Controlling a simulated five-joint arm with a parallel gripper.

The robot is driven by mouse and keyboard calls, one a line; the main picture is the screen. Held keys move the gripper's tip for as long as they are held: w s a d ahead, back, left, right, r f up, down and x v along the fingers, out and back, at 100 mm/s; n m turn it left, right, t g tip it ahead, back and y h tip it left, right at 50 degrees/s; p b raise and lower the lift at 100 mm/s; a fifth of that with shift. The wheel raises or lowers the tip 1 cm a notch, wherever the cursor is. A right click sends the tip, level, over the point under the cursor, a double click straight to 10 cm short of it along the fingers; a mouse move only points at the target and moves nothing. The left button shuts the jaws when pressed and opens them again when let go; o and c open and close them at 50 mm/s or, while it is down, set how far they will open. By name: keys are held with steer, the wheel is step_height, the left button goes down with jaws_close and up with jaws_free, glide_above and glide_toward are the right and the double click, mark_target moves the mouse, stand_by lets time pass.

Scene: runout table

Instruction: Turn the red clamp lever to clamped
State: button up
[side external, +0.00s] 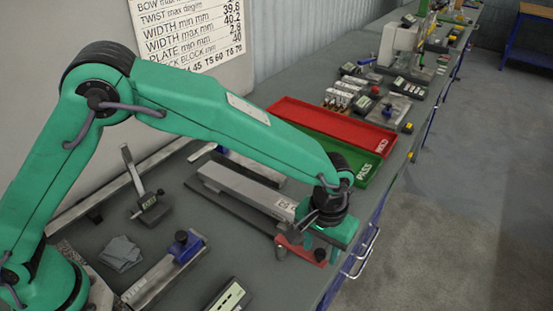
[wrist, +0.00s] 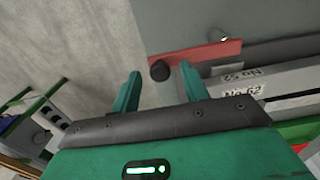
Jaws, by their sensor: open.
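The red clamp lever (wrist: 210,52) is a flat red bar with a round black knob (wrist: 160,70) at its left end in the wrist view. In the side view, part of the red lever (side external: 299,249) shows below my gripper, near the table's front edge. My gripper (wrist: 160,69) is open, with one green finger on each side of the knob in the wrist view. I cannot tell whether either finger touches it.
A red tray (side external: 335,124) and a green tray marked PASS (side external: 364,172) lie behind my arm. A metal rail handle (side external: 366,252) runs along the front edge.

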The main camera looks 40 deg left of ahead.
jaws_close()
